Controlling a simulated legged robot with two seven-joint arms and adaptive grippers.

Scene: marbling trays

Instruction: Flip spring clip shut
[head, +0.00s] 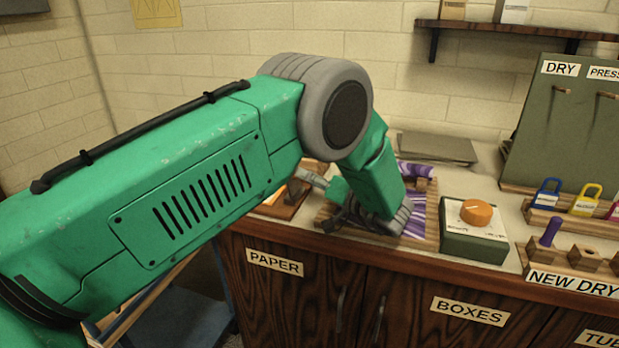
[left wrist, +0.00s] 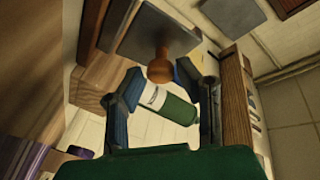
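My left gripper (head: 345,205) is low over the counter, by the tray with purple-and-white marbling (head: 418,218); my green wrist hides much of it. In the left wrist view its two dark blue-grey fingers (left wrist: 160,80) stand apart. A green cylinder with a white label (left wrist: 170,104) shows in the gap between them; I cannot tell whether they touch it. A wooden knob (left wrist: 160,68) on a grey plate shows just past the fingertips. I cannot make out the spring clip for certain in either view. My right gripper is not in view.
A green box with an orange knob (head: 476,211) stands right of the tray. Padlocks (head: 546,193) in a wooden rack and a purple-topped peg (head: 550,232) are farther right. A flat grey slab (head: 436,149) lies behind. A green board (head: 570,135) leans at the back right.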

